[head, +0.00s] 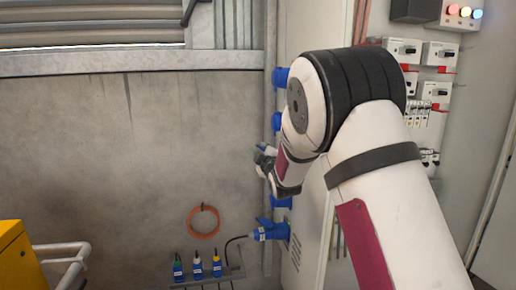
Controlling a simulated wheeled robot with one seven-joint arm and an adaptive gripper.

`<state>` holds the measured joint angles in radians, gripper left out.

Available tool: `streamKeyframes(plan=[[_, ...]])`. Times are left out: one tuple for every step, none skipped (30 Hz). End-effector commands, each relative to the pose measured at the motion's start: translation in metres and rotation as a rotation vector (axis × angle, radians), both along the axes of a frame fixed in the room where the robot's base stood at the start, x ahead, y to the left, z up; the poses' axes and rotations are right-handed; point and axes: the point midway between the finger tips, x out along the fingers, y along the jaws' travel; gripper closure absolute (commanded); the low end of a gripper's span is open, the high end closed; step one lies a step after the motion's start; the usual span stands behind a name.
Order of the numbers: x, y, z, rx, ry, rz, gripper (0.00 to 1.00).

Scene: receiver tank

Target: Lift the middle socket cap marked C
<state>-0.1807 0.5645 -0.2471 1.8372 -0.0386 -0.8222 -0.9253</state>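Several blue sockets are stacked along the left edge of the grey cabinet. The top socket (281,77) and the one below it (276,121) show left of my arm. A small blue piece (262,148) shows right beside my gripper (265,170), at mid height. It may be the middle socket cap, but I cannot read any letter C. My gripper and wrist hide most of that socket. I cannot tell whether the fingers touch the blue piece or are open. Another blue socket (281,202) shows just below my gripper.
A blue plug (268,232) with a black cable sits at the lowest socket. Several blue plugs (197,266) stand on a low rack. An orange hose ring (204,222) hangs on the wall. A grey rail (65,262) and a yellow box (15,255) are lower left.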

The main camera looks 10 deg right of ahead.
Motion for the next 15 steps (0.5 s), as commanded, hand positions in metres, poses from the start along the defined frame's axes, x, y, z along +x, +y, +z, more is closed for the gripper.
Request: streamKeyframes(plan=[[0.01,0.0,-0.001,-0.001,0.0,0.0,0.75],[0.016,0.0,-0.001,-0.001,0.0,0.0,0.75],[0.022,0.0,-0.001,-0.001,0.0,0.001,0.75],[0.027,0.0,-0.001,0.0,0.0,0.0,0.75],[0.031,0.0,-0.001,0.0,0.0,0.0,0.75],[0.036,0.0,-0.001,0.0,0.0,0.0,0.75],[0.04,0.0,-0.001,0.001,0.0,0.001,0.75],[0.043,0.0,-0.001,0.001,0.001,0.0,0.75],[0.047,0.0,0.0,0.001,0.0,0.0,0.75],[0.049,0.0,-0.001,0.001,0.001,0.0,0.75],[0.051,0.0,-0.001,0.001,0.001,0.0,0.75],[0.053,0.0,0.0,0.001,0.0,0.0,0.75],[0.054,0.0,0.0,0.001,0.001,0.0,0.75],[0.055,0.0,0.0,0.002,0.001,0.0,0.75],[0.056,0.0,0.0,0.002,0.001,0.0,0.75]])
